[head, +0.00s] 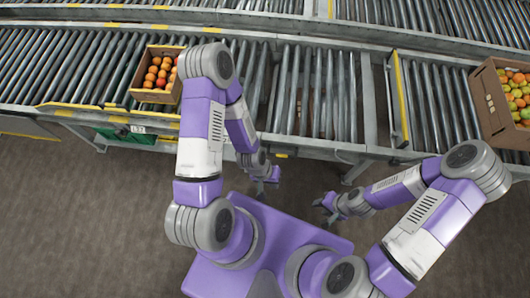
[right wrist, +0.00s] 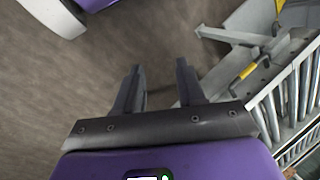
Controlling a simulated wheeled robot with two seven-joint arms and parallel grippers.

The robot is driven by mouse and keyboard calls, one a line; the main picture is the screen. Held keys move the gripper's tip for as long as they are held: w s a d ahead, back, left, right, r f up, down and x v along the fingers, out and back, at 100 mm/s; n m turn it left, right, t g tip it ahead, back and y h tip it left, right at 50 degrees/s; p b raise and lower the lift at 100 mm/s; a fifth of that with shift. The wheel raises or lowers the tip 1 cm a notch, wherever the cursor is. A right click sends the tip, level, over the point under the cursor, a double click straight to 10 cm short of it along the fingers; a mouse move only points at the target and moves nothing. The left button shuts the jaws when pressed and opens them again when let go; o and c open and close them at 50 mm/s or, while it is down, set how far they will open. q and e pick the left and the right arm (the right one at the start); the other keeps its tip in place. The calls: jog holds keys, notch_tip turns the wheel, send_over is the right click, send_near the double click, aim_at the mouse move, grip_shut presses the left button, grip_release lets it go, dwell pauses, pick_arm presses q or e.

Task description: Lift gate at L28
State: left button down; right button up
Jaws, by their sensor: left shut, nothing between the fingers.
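A roller conveyor line (head: 290,145) runs across in front of me. A short roller section (head: 315,95) lies level in its middle, with a narrow gap at its right; I cannot tell for sure whether this is the gate, and no L28 label is readable. My left gripper (head: 268,184) is shut and empty, in front of the conveyor's near edge, apart from it. My right gripper (head: 325,208) hangs over the floor, apart from the conveyor; in the right wrist view its two fingers (right wrist: 158,78) are spread with nothing between them.
A carton (head: 155,97) of orange-red tomatoes stands on the left rollers, partly behind my left arm. Another carton (head: 492,108) of mixed tomatoes is at the right. A green box (head: 118,136) with a small label hangs below the left rail. The brown floor (head: 80,220) is clear.

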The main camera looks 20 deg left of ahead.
aim_at(281, 155)
jog(key=s+a+f+g+y+b, duration=0.25)
jog(key=a+f+y, duration=0.45)
jog(key=a, duration=0.5)
jog(key=w+a+f+m+t+y+b, duration=0.1)
jog(key=w+a+t, duration=0.2)
jog(key=w, duration=0.3)
jog(key=w+a+f+m+t+y+b, duration=0.1)
jog(key=w+a+m+t, duration=0.1)
jog(key=w, duration=0.4)
jog(key=w+a+f+m+t+y+b, duration=0.1)
jog(key=w+a+t, duration=0.3)
jog(key=w+t, duration=0.1)
jog(key=shift+w+a+f+m+t, duration=0.15)
jog(key=shift+w+a+f, duration=0.05)
jog(key=shift+w, duration=0.2)
jog(key=shift+w+a+f+m+t, duration=0.1)
jog(key=shift+w+a+f+m, duration=0.05)
jog(key=shift+w, duration=0.2)
jog(key=shift+w+a, duration=0.2)
jog(key=shift+a, duration=0.2)
jog(key=shift+c, duration=0.3)
grip_shut()
